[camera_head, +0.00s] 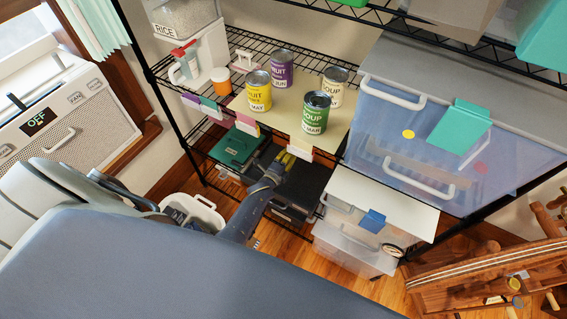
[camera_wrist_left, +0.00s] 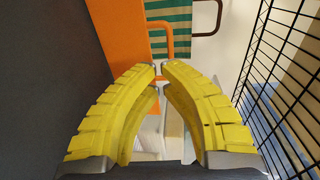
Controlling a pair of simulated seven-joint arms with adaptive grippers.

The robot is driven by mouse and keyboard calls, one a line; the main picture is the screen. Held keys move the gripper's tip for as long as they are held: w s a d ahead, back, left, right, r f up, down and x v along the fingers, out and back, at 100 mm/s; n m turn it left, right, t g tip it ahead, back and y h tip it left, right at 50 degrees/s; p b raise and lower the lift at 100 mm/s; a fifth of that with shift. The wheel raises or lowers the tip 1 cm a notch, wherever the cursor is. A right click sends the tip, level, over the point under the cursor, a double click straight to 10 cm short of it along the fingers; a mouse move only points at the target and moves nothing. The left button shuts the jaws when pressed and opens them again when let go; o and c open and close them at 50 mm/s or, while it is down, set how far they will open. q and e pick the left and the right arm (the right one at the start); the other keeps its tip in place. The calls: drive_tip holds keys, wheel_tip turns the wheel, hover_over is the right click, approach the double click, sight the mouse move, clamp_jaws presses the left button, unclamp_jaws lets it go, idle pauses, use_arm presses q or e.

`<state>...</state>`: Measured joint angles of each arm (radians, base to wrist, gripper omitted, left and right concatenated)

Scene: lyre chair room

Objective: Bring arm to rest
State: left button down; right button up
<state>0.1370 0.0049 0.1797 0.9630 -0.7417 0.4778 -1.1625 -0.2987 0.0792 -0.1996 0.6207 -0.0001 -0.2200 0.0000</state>
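My left arm comes in from the left in the head view and reaches under the wire shelf. Its yellow-fingered left gripper (camera_head: 284,160) is low beneath the shelf with the cans, close to a black box (camera_head: 303,188). In the left wrist view the yellow fingers of this gripper (camera_wrist_left: 160,69) curve together and their tips meet or nearly meet. I see nothing held between them. My right gripper is in neither view.
Several cans (camera_head: 258,91) stand on a beige board on the wire shelf (camera_head: 228,48). A green box (camera_head: 234,147) lies below, left of the gripper. Clear drawers (camera_head: 352,245) stand to the right. In the left wrist view, black wire mesh (camera_wrist_left: 272,75) is close on the right.

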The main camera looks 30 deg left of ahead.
use_arm(q)
drive_tip(key=shift+s+a+r, duration=0.1)
drive_tip(key=shift+s+r, duration=0.1)
drive_tip(key=shift+s, duration=1.25)
drive_tip(key=shift+s+a+r, duration=0.1)
drive_tip(key=shift+s+r, duration=0.1)
drive_tip(key=shift+s, duration=1.25)
drive_tip(key=s+a+r+n+g+y, duration=0.1)
drive_tip(key=s+r+n+g+y, duration=0.25)
drive_tip(key=s, duration=0.65)
drive_tip(key=s+a+r+n+g, duration=0.1)
drive_tip(key=s+r+n+g, duration=0.25)
drive_tip(key=s+r, duration=0.5)
drive_tip(key=s+a+r+n+g+y, duration=0.15)
drive_tip(key=s+r+n, duration=0.3)
drive_tip(key=s, duration=0.65)
drive_tip(key=s+d+f+g+h, duration=0.1)
drive_tip(key=s+d+f+g, duration=0.15)
drive_tip(key=f, duration=1.25)
drive_tip(key=s+d+f+g+h, duration=0.15)
drive_tip(key=d+f, duration=0.25)
drive_tip(key=f, duration=1.2)
drive_tip(key=s+f+n+g+h, duration=0.1)
drive_tip(key=s+f+n+g, duration=0.1)
drive_tip(key=s+f, duration=1.9)
drive_tip(key=shift+n+g+h, duration=0.35)
drive_tip(key=shift+n, duration=0.4)
